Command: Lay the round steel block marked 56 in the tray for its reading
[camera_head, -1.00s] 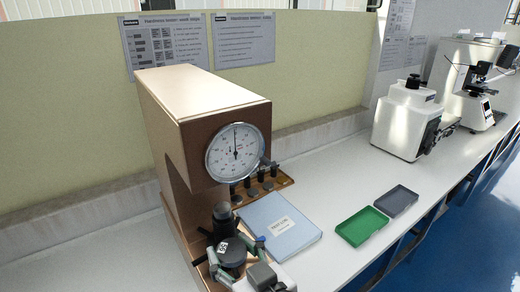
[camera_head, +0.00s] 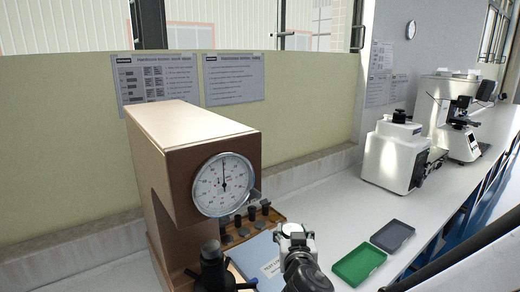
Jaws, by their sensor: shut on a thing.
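My gripper (camera_head: 296,241) is in the lower middle of the head view, over the right part of the blue folder and left of the green tray. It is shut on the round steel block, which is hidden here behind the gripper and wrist. The green tray (camera_head: 358,266) lies on the bench to the right of my gripper, open and empty. A grey tray (camera_head: 392,236) lies just behind and right of it, also empty.
The brown hardness tester (camera_head: 185,165) with a round dial (camera_head: 223,185) stands left; its dark anvil post (camera_head: 211,262) is below the dial. A blue folder (camera_head: 255,262) lies beside it. White testers (camera_head: 393,155) stand farther right. Bench around the trays is clear.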

